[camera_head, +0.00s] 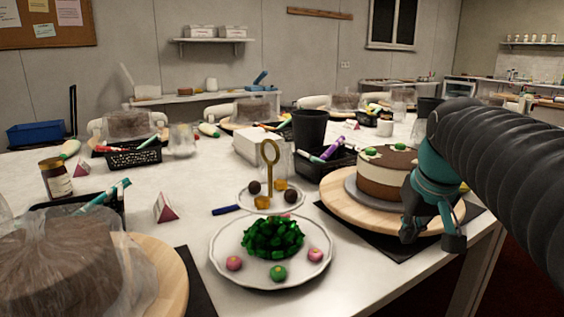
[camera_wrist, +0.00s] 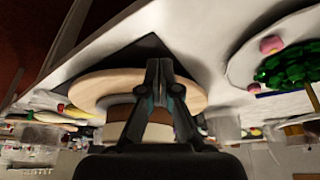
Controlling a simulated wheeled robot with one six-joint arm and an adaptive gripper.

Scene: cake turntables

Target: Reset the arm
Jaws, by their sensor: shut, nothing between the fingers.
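My gripper (camera_head: 431,236) is at the right in the head view, in front of the near edge of a cake turntable. In the wrist view my gripper (camera_wrist: 159,66) has its fingertips together, with nothing between them. The wooden turntable (camera_head: 338,205) carries a layered brown and cream cake (camera_head: 380,182) with green decorations on top. The turntable also shows behind the fingers in the wrist view (camera_wrist: 90,88), which is upside down. My arm and gripper hide the right part of the cake. I cannot tell whether the gripper touches the turntable.
A white plate (camera_head: 221,255) with green leaves and small balls stands left of the turntable. A plastic-wrapped cake (camera_head: 60,262) is at the near left. A black cup (camera_head: 309,131) and a black basket (camera_head: 316,166) stand behind the cake. The table's edge (camera_head: 484,236) runs close by my gripper.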

